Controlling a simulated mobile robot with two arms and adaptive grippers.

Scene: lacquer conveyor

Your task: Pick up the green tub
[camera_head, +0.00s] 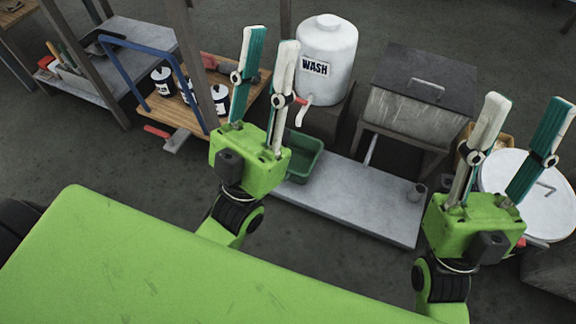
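The green tub (302,158) is a dark green open-topped tub on the left end of a low grey slab, below the tap of the white wash tank. My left gripper (268,62) is raised in front of it and hides its left part. The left fingers are apart with nothing between them. My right gripper (526,122) is further right, in front of a white round lid. Its fingers are also spread apart and empty. Neither gripper appears to hold the tub.
The white wash tank (327,62) stands behind the tub. A grey lidded box (412,108) and a white round lid (535,190) are to the right. A wooden shelf (190,118) with several small cans is at left. The grey slab (370,207) is mostly clear.

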